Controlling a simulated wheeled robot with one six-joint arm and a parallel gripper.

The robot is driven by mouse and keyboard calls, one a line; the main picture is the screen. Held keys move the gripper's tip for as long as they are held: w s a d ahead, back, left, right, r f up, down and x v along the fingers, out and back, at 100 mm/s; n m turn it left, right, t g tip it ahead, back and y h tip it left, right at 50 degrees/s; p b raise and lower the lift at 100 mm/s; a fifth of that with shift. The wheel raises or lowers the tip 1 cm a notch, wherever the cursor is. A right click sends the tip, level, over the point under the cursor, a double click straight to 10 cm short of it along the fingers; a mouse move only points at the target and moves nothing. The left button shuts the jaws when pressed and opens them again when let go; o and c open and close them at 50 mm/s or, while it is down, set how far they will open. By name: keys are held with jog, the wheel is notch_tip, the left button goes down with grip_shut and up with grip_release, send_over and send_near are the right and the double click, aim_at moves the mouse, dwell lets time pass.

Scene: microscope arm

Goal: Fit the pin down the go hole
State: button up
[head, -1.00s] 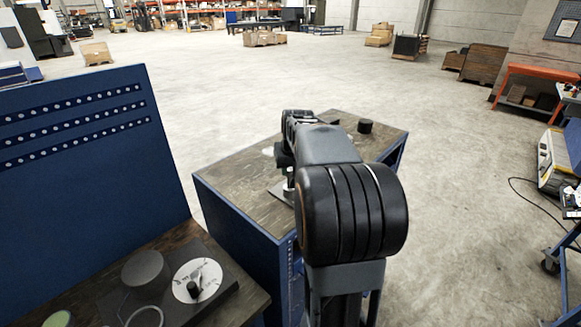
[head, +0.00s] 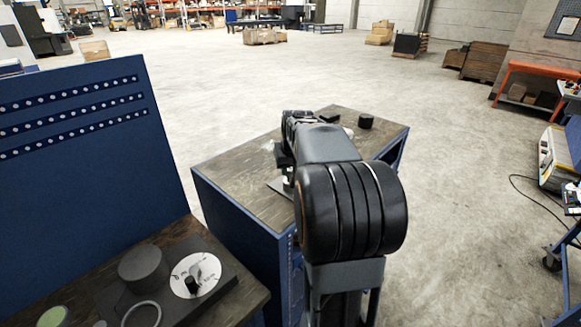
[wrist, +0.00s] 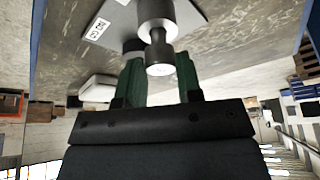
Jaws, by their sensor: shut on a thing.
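In the wrist view my gripper (wrist: 160,68) has green fingers shut on a shiny metal pin (wrist: 160,50). The pin shows a rounded end toward the camera and a narrower neck. Beyond it a wider metal cylinder (wrist: 157,12) stands in line with the neck; I cannot tell whether it is part of the pin or of a fixture. A grey metal plate (wrist: 190,14) with a small white label (wrist: 97,28) lies behind them. The hole is not visible. In the head view the plate (head: 276,187) shows on the bench, and my arm hides most of the gripper (head: 286,168).
The wooden bench top (head: 235,180) has a black cylinder (head: 366,122) and a flat black piece (head: 329,116) at its far side. A nearer bench at lower left holds a dark base with a white dial (head: 196,275). A blue perforated panel (head: 90,170) stands behind it.

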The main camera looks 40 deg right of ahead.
jog(key=shift+f, duration=0.35)
jog(key=o, duration=1.1)
jog(key=shift+r, duration=0.1)
jog(key=b+v, duration=0.1)
jog(key=v, duration=1.2)
jog(key=shift+r, duration=0.35)
jog(key=shift+s+a, duration=0.1)
jog(key=shift+s, duration=0.05)
jog(key=s+a+f+n, duration=0.1)
jog(key=s+a+f, duration=0.4)
jog(key=a+f, duration=0.3)
jog(key=s+a+f+n+y, duration=0.1)
jog(key=s+a+f+n, duration=0.1)
jog(key=s+a+f, duration=0.3)
jog(key=a+f, duration=0.3)
jog(key=f, duration=0.1)
jog(key=shift+a, duration=0.4)
jog(key=shift+n+y, duration=0.4)
jog(key=shift+n, duration=0.5)
jog(key=a, duration=0.1)
jog(key=s+a, duration=0.1)
jog(key=a, duration=0.2)
jog(key=shift+s+f, duration=0.15)
jog(key=shift+s, duration=0.2)
